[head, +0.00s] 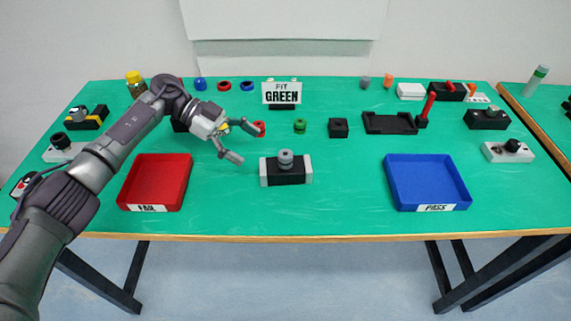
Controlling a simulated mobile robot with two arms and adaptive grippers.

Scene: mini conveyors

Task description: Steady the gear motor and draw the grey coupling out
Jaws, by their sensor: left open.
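The gear motor (285,175), a dark block between two light grey end pieces, stands near the front middle of the green table in the head view. The grey coupling (286,158), a stepped round piece, sits upright on top of it. My left gripper (246,143) is open and empty. It is to the left of the gear motor and a little behind it, apart from it, with its fingers pointing right. One finger is close to a red ring (260,128); I cannot tell whether they touch. My right gripper is not in view.
A red FAIL tray (128,190) is at left and a blue PASS tray (395,180) at right. A "FIT GREEN" sign (282,93), a green coupling (300,126) and a black block (338,127) stand behind the motor. Table beside the motor is clear.

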